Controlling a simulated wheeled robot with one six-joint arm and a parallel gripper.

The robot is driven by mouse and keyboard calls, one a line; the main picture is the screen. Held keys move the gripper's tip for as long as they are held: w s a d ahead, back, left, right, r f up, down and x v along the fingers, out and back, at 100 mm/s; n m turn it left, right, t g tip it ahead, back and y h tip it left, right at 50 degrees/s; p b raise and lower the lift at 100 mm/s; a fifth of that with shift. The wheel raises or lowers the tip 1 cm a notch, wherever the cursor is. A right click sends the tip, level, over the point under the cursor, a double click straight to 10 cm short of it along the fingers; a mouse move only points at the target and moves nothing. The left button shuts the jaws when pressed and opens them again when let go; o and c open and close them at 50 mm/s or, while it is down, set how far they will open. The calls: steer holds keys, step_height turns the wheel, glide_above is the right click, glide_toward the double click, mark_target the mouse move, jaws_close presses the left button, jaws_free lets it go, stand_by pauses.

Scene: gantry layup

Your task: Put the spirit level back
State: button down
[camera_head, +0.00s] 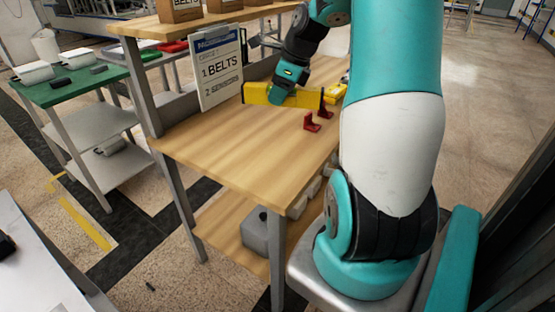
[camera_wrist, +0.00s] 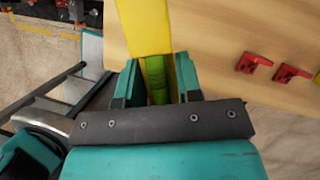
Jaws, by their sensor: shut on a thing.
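The spirit level is a long yellow bar (camera_head: 262,95) with a green vial, held above the wooden workbench (camera_head: 235,155). My gripper (camera_head: 290,88) is shut on it near its middle. In the wrist view the yellow spirit level (camera_wrist: 155,60) runs between the two fingers of my gripper (camera_wrist: 157,90), with the green vial between them. Two small red brackets (camera_head: 312,122) stand on the bench to the right of the level; they also show in the wrist view (camera_wrist: 252,62), apart from the level.
An upper shelf (camera_head: 200,22) carries cardboard boxes. Another yellow item (camera_head: 341,90) lies beyond the brackets. A green-topped table (camera_head: 75,88) stands to the left. The bench's front half is clear.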

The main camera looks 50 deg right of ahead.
mark_target(274, 160)
step_height(274, 160, down, 18)
steer(key=shift+a+r+b, duration=0.1)
steer(key=shift+b, duration=0.8)
steer(key=c, duration=0.8)
jaws_free()
